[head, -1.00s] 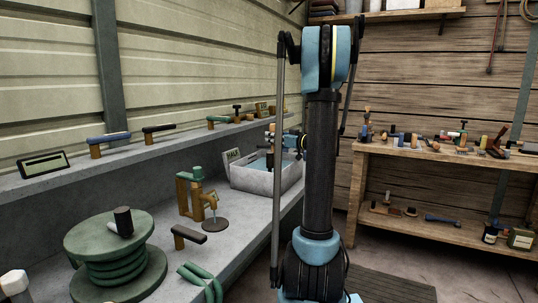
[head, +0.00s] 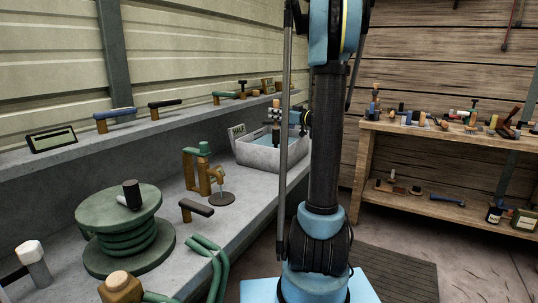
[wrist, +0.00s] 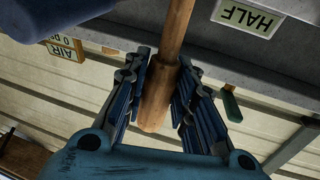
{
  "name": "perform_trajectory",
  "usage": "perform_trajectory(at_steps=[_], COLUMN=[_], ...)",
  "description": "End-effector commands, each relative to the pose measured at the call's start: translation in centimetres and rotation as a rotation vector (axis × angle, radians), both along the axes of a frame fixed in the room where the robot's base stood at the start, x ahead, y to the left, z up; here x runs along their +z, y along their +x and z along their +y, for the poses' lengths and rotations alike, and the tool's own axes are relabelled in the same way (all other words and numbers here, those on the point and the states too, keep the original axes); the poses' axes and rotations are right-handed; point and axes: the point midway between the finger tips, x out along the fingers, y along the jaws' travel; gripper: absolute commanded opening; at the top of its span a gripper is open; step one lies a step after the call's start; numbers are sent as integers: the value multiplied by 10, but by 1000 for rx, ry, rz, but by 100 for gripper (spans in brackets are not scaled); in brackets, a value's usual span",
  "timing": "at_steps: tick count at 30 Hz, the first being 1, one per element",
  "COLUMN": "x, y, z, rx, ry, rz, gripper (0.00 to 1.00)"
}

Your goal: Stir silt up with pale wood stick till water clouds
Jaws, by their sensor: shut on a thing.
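My gripper (wrist: 165,88) is shut on a wooden stick (wrist: 178,32), whose thicker rounded end lies between the fingers in the wrist view. The shaft runs away from the gripper and out of the top of the picture, so its far end is hidden there. In the head view my gripper (head: 292,118) is small, over the grey tub (head: 268,157) on the bench. Bluish water (head: 256,138) shows inside the tub. I cannot tell whether the stick touches the water or how cloudy it is.
A HALF sign (head: 237,131) stands at the tub's left. A brass and green pump-like fitting (head: 203,170), a dark-handled piece (head: 197,208) and a green hose reel (head: 120,228) occupy the bench. The wall ledge holds several handled tools. A wooden workbench (head: 440,135) stands right.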

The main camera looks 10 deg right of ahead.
Motion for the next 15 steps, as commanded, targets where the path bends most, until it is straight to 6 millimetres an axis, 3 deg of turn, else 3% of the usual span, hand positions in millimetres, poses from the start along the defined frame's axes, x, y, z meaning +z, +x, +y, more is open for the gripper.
perform_trajectory(at_steps=[15], x=[3], y=[3], z=[-19], rx=[-2], ry=[1], rz=[1], gripper=[0])
